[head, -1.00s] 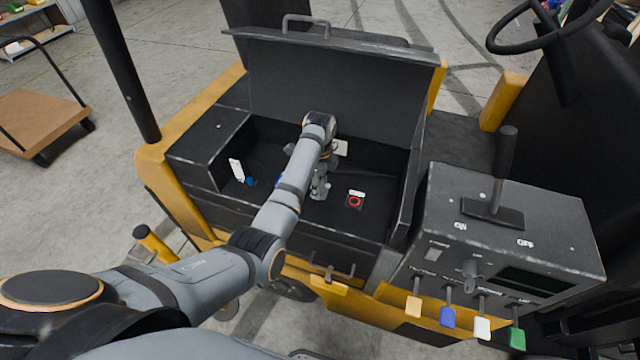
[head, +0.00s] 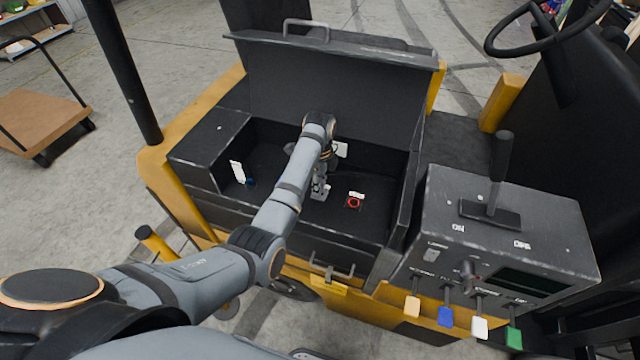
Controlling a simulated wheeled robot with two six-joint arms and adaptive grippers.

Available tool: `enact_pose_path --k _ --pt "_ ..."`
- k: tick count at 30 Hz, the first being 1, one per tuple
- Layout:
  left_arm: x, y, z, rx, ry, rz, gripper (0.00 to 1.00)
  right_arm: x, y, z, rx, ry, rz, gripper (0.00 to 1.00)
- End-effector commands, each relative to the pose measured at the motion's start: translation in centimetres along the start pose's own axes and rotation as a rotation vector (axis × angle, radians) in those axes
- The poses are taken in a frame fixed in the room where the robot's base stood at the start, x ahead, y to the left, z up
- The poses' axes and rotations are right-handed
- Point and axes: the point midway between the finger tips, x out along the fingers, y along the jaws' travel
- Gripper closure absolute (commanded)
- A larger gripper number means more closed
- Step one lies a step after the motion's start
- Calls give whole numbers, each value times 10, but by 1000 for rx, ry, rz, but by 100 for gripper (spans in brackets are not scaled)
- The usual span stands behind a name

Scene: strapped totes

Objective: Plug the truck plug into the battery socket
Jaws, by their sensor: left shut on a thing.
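My left gripper (head: 320,192) reaches down into the open battery compartment (head: 205,190). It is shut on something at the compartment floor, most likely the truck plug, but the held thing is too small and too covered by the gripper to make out. A red ring-shaped fitting (head: 353,202) with a white label sits on the floor just right of the gripper, apart from it. A small blue fitting (head: 251,183) is at the left beside a white tag (head: 237,171). I cannot tell for sure which fitting is the battery socket. My right gripper is out of view.
The raised black lid (head: 330,85) stands behind the compartment. A control box (head: 500,225) with a lever and coloured tabs stands at the right. A black post (head: 125,75) rises at the left. My left forearm crosses the compartment's front edge.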

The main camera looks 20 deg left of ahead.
Motion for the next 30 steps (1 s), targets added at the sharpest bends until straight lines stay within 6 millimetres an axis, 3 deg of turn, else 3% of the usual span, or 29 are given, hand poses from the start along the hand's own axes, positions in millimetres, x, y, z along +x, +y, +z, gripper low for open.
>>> enact_pose_path --k 10,30 --pt "-12 0 0 0 0 0 100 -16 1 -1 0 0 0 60" --pt "-37 0 0 0 0 -1 100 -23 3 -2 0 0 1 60"
